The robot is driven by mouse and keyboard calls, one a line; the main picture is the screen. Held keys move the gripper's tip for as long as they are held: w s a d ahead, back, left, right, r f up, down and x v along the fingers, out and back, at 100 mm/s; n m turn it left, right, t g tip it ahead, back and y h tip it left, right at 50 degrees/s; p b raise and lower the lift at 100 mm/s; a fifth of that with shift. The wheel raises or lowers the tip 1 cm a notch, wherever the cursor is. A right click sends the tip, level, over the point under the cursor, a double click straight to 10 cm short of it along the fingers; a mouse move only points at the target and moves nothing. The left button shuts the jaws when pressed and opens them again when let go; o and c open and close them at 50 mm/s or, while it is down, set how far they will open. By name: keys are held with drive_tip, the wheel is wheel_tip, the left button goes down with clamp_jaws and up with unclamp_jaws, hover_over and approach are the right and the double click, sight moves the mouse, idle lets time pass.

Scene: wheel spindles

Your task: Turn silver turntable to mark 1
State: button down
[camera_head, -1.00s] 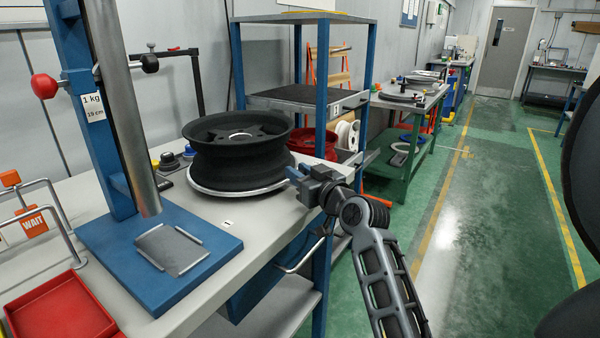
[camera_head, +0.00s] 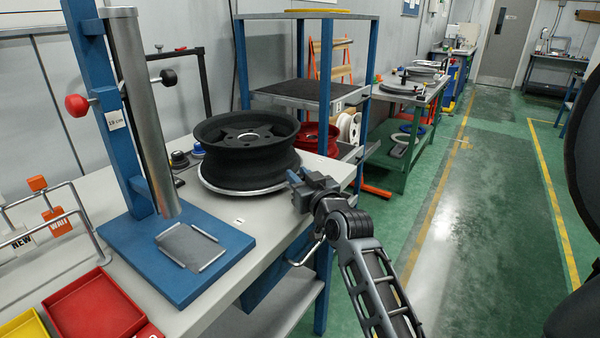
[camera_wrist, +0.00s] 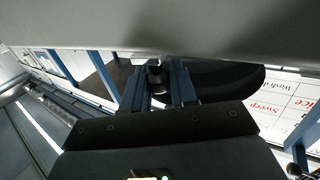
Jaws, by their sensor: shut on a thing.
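The silver turntable (camera_head: 232,190) is a thin disc on the grey bench, with its rim showing under a black wheel rim (camera_head: 250,165). My gripper (camera_head: 296,180) is at the turntable's right edge, low beside the wheel. In the wrist view my gripper's two blue fingers (camera_wrist: 158,88) are closed on a small dark knob (camera_wrist: 155,72). Its joint to the turntable is hidden. A small white label (camera_head: 239,221) lies on the bench in front of the disc; its print is too small to read.
A blue press stand (camera_head: 200,278) with a silver column stands at the left front. A red tray (camera_head: 95,310) is at the bench's (camera_head: 270,222) near left. A blue-framed shelf (camera_head: 300,88) stands behind the wheel. Open floor lies to the right.

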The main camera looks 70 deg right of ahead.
drive_tip(key=shift+w+r, duration=0.1)
drive_tip(key=shift+r, duration=0.45)
drive_tip(key=c, duration=1.1)
unclamp_jaws()
drive_tip(key=shift+a, duration=0.1)
drive_tip(key=shift+o, duration=0.6)
drive_tip(key=shift+f, duration=0.25)
drive_tip(key=shift+s+a+f, duration=0.1)
drive_tip(key=shift+s+a, duration=0.2)
drive_tip(key=shift+s, duration=0.1)
drive_tip(key=b+v, duration=0.1)
drive_tip(key=v, duration=0.6)
drive_tip(key=shift+d, duration=0.1)
